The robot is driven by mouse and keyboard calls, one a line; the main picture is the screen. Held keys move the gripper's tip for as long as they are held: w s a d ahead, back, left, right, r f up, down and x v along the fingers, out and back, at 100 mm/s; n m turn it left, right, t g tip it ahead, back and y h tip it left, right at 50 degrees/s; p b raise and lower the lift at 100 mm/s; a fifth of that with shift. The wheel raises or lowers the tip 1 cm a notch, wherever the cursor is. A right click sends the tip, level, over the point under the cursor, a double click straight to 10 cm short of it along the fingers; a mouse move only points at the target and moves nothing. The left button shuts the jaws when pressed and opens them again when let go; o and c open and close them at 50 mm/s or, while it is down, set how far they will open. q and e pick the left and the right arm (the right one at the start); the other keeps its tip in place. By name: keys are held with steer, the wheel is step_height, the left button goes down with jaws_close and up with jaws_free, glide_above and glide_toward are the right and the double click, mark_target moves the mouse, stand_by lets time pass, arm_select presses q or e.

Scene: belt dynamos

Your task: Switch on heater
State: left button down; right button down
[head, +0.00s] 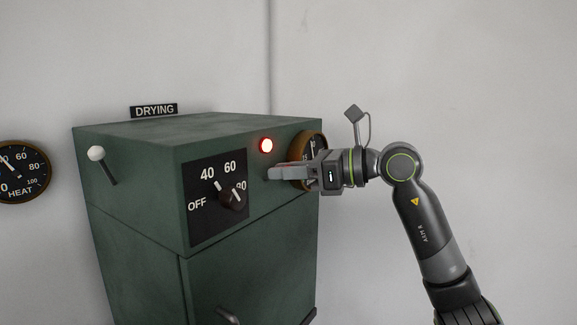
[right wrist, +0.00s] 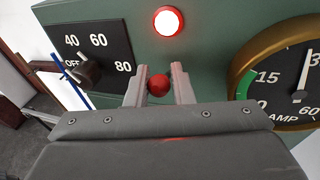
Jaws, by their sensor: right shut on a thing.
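The heater is a green cabinet (head: 130,215) under a black "DRYING" plate (head: 154,110). Its black dial plate (head: 215,172) reads OFF, 40, 60, 80, with a dark knob (head: 232,200) whose white mark points to the upper left. The red lamp (head: 266,145) on the front is lit, and glows in the right wrist view (right wrist: 168,21). A small red ball (right wrist: 158,85) sits between my right fingers just below the lamp. My right gripper (head: 270,174) is shut on this red ball, which its fingers hide in the head view. My left gripper is not in view.
A brass-rimmed AMP gauge (right wrist: 284,78) is close right of my right gripper. A white-tipped lever (head: 97,154) is on the cabinet's left side. A HEAT gauge (head: 22,172) hangs on the left.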

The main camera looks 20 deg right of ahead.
stand_by(0.3)
steer(key=c, duration=1.3)
jaws_free()
steer(key=shift+s+d+b, duration=0.3)
steer(key=shift+d+b, duration=0.05)
steer(key=shift+d, duration=0.15)
steer(key=shift+r+b+v, duration=0.15)
steer(key=shift+b+v, duration=1.5)
steer(key=shift+v, duration=2.4)
steer(key=shift+r+b+v, duration=0.15)
steer(key=shift+b+v, duration=1.45)
steer(key=shift+v, duration=2.5)
